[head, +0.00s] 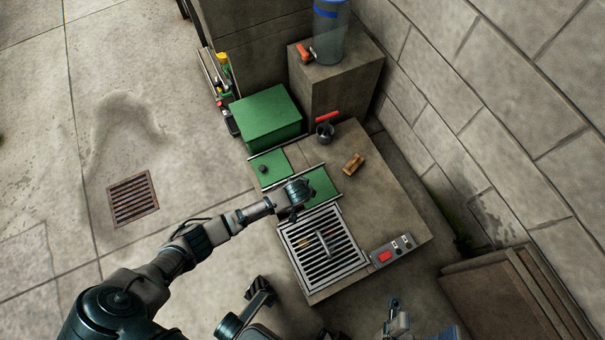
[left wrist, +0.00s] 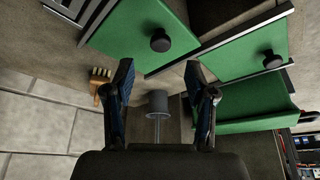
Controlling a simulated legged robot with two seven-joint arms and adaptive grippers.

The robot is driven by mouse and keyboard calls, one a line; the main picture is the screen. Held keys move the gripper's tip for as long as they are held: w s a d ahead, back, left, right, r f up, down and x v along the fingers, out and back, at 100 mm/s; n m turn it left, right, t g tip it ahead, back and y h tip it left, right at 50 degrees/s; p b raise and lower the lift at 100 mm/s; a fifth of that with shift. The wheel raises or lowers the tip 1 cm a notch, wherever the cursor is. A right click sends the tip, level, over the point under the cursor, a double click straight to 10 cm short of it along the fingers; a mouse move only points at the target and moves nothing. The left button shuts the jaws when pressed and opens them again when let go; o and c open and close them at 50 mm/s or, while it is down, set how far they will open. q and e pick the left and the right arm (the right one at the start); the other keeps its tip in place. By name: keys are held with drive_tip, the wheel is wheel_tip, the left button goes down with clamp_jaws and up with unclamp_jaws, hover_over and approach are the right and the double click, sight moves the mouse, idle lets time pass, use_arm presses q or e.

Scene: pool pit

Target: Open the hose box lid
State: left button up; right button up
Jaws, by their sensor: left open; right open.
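Two flat green panels between dark rails are set in the grey bench top: a far one (head: 270,168) with a black knob (head: 263,169), and a near one (head: 322,184). Both panels show in the left wrist view, near one (left wrist: 165,35) and far one (left wrist: 245,58), each with a knob. I cannot tell which is the hose box lid. My left gripper (head: 298,192) is over the near panel and hides its knob in the head view. Its fingers (left wrist: 158,68) are open and empty, apart from both knobs. My right gripper (head: 394,306) is open, low beside the bench.
A large green box (head: 268,115) stands beyond the panels. A clear cylinder (head: 330,35) stands on a block behind.

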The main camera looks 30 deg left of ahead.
use_arm(q)
drive_tip(key=v, duration=0.5)
drive_tip(key=shift+a, duration=0.1)
idle(0.4)
